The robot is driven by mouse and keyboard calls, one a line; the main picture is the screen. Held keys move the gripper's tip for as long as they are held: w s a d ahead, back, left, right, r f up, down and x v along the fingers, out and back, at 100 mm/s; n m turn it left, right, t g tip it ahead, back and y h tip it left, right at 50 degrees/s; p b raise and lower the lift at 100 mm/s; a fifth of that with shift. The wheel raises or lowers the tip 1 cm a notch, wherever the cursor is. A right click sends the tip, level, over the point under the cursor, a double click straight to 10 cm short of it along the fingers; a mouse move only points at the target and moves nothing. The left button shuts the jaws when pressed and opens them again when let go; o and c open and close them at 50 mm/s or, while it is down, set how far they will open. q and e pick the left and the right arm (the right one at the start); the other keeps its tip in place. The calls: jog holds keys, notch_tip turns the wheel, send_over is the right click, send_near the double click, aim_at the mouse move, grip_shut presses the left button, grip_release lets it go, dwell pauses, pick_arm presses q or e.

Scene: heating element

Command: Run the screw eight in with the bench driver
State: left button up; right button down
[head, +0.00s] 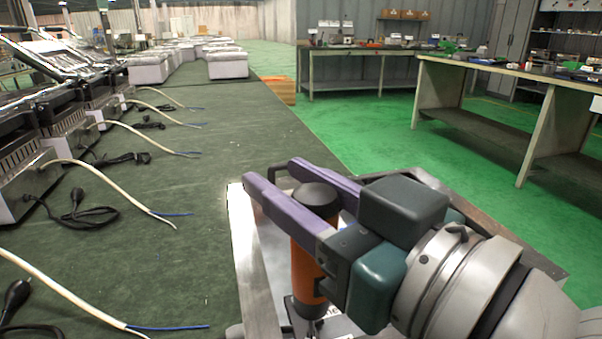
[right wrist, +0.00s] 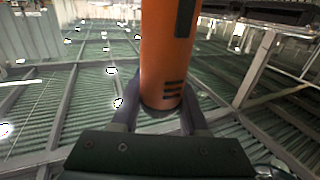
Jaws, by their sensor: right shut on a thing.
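The bench driver (head: 307,268), orange with a dark rounded cap, stands nearly upright at the lower middle of the head view. My right gripper (head: 272,172) is shut on it, its purple fingers on either side below the cap. The right wrist view also shows the orange driver body (right wrist: 165,50) between the fingers (right wrist: 160,112). The driver's lower end is near a dark part with a pale label, inside a metal-edged tray (head: 246,265). Screw eight cannot be made out. My left gripper is not in view.
The dark green bench top (head: 215,130) runs along the left. Several metal units (head: 20,160) stand there with white and blue wires and black cables (head: 85,212) lying loose. Grey boxes (head: 228,64) stand farther back. Another workbench (head: 500,100) stands at the right across a green floor.

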jog(key=shift+f+b, duration=0.3)
jog(key=shift+f, duration=0.4)
dwell(0.6)
jog(key=shift+f, duration=0.15)
dwell(0.6)
notch_tip(320, 180, up, 5)
jog(key=p, duration=0.5)
jog(key=shift+d, duration=0.1)
dwell(0.4)
